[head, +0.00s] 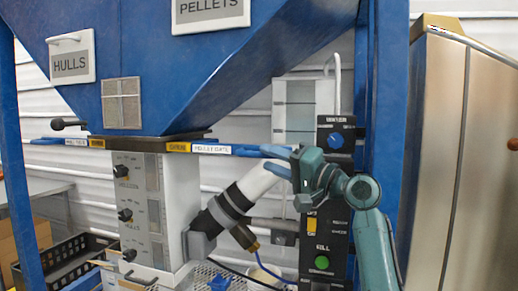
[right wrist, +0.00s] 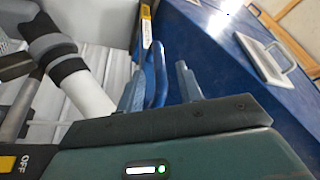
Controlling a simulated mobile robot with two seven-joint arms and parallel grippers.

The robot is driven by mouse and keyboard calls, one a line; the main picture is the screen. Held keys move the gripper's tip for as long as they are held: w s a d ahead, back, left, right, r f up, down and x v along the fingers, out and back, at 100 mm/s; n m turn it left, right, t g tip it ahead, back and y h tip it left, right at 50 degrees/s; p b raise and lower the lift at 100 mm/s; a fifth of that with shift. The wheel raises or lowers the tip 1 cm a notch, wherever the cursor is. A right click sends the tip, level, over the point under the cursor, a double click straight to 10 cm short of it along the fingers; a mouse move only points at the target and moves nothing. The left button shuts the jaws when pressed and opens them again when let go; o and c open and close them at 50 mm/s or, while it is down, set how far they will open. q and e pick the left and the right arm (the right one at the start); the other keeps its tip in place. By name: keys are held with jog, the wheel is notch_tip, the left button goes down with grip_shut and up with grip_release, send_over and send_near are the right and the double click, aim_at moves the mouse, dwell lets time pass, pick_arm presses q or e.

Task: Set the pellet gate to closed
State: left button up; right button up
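The pellet gate (head: 211,149) is a flat blue slide under the hopper's right side, with a white name label and a yellow label whose word is too small to read. Its blue loop handle (head: 270,151) sticks out to the right; the handle also shows in the right wrist view (right wrist: 160,62). My right gripper (head: 288,166) is at the handle's outer end. In the right wrist view its two fingers (right wrist: 158,88) stand apart on either side of the loop, with a gap visible on the finger sides. My left gripper is not in view.
The blue hopper (head: 290,40) hangs above. The hull gate (head: 62,141) sticks out to the left. A white pipe with dark collars (head: 240,194) runs just below the handle. A black control panel (head: 336,220) stands behind my right gripper, and a metal cabinet (head: 440,150) at right.

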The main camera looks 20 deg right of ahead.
aim_at(259, 155)
jog(key=shift+p+x, duration=0.35)
jog(key=shift+x, duration=1.6)
jog(key=shift+c, duration=0.4)
grip_shut()
